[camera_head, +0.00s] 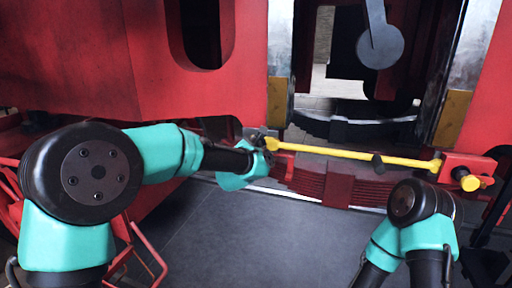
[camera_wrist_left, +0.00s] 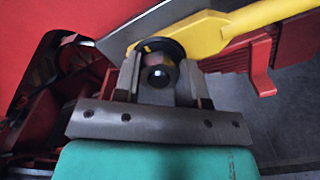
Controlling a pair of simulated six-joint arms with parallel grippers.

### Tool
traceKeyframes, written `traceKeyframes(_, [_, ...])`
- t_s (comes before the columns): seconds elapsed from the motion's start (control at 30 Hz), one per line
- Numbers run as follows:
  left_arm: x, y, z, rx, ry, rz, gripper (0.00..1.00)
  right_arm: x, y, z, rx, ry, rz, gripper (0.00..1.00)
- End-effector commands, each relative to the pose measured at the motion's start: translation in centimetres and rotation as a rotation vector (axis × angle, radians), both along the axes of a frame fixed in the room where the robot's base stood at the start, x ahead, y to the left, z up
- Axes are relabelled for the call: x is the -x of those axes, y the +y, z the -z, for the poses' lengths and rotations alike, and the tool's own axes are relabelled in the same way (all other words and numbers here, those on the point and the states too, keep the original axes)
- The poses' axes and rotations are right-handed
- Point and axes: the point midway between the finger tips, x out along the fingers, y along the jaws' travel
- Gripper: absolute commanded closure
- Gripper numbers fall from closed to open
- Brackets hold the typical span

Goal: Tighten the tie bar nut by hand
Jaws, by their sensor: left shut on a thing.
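The yellow tie bar (camera_head: 350,153) runs across the front of the red frame in the head view. Its left end also shows in the wrist view (camera_wrist_left: 235,28). My left gripper (camera_head: 264,144) is at that left end. In the wrist view its two fingers (camera_wrist_left: 160,82) are shut around the dark, round tie bar nut (camera_wrist_left: 158,75), just below the yellow end. A dark ring shows above the nut. The fingers hide the nut's sides, so I cannot tell how tightly it sits. My right arm bends at the lower right, and its gripper is not seen.
A red leaf spring (camera_head: 320,180) lies below the bar. A red bracket (camera_head: 466,168) holds the bar's right end. A large red body panel (camera_head: 75,60) stands close above my left arm. The grey floor (camera_head: 260,240) between my arms is clear.

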Motion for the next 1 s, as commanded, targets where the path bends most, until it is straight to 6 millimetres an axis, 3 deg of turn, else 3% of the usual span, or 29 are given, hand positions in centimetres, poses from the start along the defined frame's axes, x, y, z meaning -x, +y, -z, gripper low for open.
traceKeyframes(0.47, [0.03, -0.05, 0.04, -0.086, -0.029, 0.000, 0.86, 0.00, 0.00, 0.00, 0.000, 0.000, 0.000, 1.00])
traceKeyframes(1.0, [0.08, -0.20, 0.30, -0.499, -0.166, 0.001, 0.86, 0.00, 0.00, 0.00, 0.000, 0.000, 0.000, 1.00])
